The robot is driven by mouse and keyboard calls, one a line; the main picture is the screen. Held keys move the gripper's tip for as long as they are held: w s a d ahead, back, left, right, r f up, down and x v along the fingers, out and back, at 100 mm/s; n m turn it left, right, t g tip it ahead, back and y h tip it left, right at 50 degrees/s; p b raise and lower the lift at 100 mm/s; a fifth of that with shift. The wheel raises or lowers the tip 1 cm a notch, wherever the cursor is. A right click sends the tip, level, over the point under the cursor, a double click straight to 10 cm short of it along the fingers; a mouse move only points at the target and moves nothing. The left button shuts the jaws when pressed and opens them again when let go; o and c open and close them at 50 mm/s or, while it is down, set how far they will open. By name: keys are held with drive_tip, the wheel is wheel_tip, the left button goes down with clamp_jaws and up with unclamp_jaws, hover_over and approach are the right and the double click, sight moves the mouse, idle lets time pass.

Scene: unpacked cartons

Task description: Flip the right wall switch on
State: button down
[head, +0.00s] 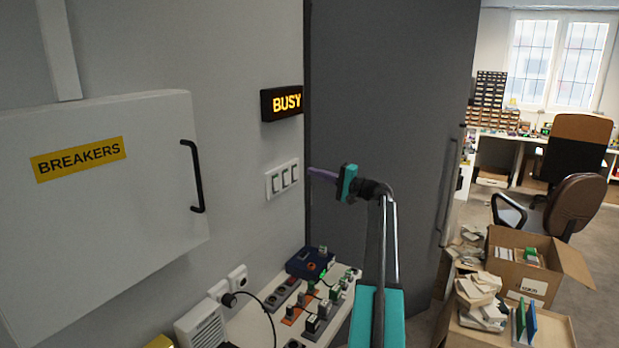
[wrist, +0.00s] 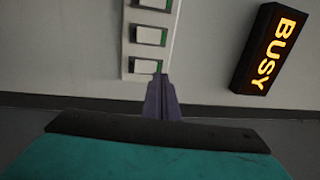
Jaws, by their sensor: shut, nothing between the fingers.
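A white wall plate (head: 282,179) with three switches in a row is on the grey wall below the lit BUSY sign. The right wall switch (head: 294,173) is the one nearest the dark door edge. In the wrist view the plate appears turned, and the nearest switch (wrist: 145,66) lies just beyond my fingertips. My gripper (head: 311,170) has purple fingers, shut and empty, pointing left at the plate. The fingers also show in the wrist view (wrist: 161,82), overlapping the plate's lower edge. I cannot tell whether the tips touch the plate. Green edges show beside the switches.
The BUSY sign (head: 282,102) sticks out above the plate. A breaker cabinet (head: 110,220) with a black handle is on the left. A bench (head: 250,325) with several devices stands below. A dark door (head: 385,110) is behind my arm. Open cartons (head: 535,270) stand at right.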

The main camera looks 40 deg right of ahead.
drive_tip(key=r+b+v, duration=0.2)
drive_tip(key=v, duration=0.6)
drive_tip(key=shift+s+b, duration=0.3)
drive_tip(key=shift+s, duration=0.15)
drive_tip(key=shift+d, duration=0.15)
